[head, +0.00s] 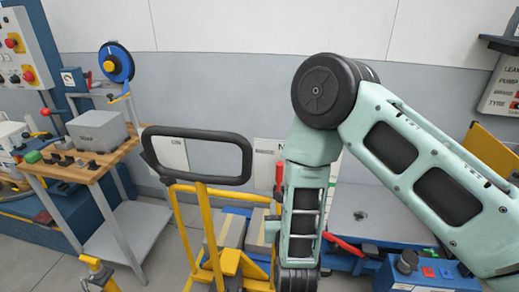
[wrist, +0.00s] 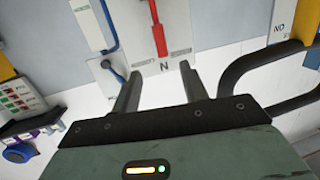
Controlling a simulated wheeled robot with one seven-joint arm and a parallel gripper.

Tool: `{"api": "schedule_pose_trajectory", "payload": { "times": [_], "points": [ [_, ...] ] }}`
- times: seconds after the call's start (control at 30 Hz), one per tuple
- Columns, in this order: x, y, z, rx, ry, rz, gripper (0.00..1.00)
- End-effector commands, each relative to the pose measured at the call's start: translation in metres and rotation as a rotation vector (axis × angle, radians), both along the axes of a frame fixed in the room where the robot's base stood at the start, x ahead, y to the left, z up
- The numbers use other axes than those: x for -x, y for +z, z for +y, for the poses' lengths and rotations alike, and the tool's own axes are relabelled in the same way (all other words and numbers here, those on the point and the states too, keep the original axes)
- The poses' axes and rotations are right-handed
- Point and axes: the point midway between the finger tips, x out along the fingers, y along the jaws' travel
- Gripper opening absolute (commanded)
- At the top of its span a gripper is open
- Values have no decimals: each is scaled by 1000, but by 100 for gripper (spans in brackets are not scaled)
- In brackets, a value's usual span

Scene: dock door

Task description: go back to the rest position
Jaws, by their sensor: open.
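My gripper (wrist: 160,85) shows in the wrist view with its two dark fingers spread apart and nothing between them. Beyond the fingertips is a pale panel marked "N" with a red handle (wrist: 158,38) standing on it; the fingers look apart from it. In the head view my pale green arm comes in from the right, bends at a round black joint and reaches down in the middle. My gripper itself is out of sight there. The red handle (head: 279,176) shows just left of my forearm.
A pallet truck with a black loop handle (head: 246,160) and yellow frame stands just left of my arm. A wooden-topped cart (head: 100,170) with a grey box and a blue wheel (head: 116,62) is at left. A blue toolbox (head: 425,275) is at lower right.

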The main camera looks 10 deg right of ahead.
Motion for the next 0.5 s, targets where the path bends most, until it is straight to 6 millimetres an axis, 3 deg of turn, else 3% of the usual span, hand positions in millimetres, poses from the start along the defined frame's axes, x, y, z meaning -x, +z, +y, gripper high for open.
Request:
{"api": "schedule_pose_trajectory", "payload": {
  "times": [0.13, 0.27, 0.37, 0.5],
  "points": [
    [-5, 7, 10, -39, 30, 52, 44],
    [-7, 20, 35, -114, 117, 189, 44],
    [0, 35, 58, -160, 214, 325, 44],
    [26, 58, 85, -182, 355, 516, 44]
  ]
}}
